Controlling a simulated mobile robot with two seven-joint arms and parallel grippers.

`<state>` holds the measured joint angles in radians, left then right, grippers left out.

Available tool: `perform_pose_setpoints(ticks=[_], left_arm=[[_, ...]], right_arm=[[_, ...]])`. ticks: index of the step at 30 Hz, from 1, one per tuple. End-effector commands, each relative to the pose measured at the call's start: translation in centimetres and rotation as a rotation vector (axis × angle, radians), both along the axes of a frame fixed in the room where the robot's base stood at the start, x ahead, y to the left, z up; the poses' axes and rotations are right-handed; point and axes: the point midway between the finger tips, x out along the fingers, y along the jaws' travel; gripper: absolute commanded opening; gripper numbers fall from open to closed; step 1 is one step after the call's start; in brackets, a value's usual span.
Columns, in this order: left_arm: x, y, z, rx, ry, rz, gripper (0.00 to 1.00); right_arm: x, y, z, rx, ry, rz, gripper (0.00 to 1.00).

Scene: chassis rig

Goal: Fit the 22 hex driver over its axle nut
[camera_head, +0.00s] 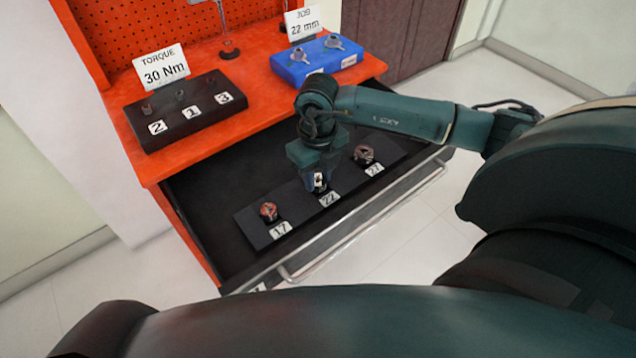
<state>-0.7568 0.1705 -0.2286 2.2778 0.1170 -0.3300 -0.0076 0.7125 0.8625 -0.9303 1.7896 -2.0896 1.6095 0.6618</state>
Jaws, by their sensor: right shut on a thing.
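My right gripper (317,180) points down into the open drawer, at the slot marked 22 in the middle of a black rack. It is shut on the 22 hex driver, which its fingers mostly hide; I cannot tell whether the driver is still seated in the rack. I cannot make out which part there is an axle nut. My left gripper is not in view.
The rack (250,228) also holds a reddish driver (268,210) marked 17 and a brownish one (364,154) at the far slot. A black block (188,128) numbered 2, 1, 3 and a "30 Nm" card stand on the bench (240,118). The drawer handle (370,222) runs along its front.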

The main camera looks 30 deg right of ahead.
Motion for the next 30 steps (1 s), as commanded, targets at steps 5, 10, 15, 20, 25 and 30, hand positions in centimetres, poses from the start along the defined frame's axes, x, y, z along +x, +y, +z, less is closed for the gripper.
perform_pose_setpoints(ticks=[5, 10, 15, 20, 25, 30], left_arm=[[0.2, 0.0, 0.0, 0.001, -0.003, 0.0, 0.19], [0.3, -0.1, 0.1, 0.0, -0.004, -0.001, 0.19], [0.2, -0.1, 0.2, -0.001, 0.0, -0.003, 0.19], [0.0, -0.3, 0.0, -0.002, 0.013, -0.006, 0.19], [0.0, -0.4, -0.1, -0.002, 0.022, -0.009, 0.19], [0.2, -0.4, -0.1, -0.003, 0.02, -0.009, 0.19]], right_arm=[[0.0, 0.0, 0.0, 0.0, -0.001, 0.0, 0.05], [0.1, 0.0, 0.4, 0.0, -0.003, 0.0, 0.05], [0.1, 0.0, 3.0, 0.001, -0.007, 0.0, 0.05], [0.2, 0.0, 6.4, 0.001, -0.007, 0.0, 0.05], [0.1, 0.0, 9.0, 0.0, -0.004, 0.0, 0.05], [0.0, 0.0, 10.0, 0.0, -0.001, 0.0, 0.05]])
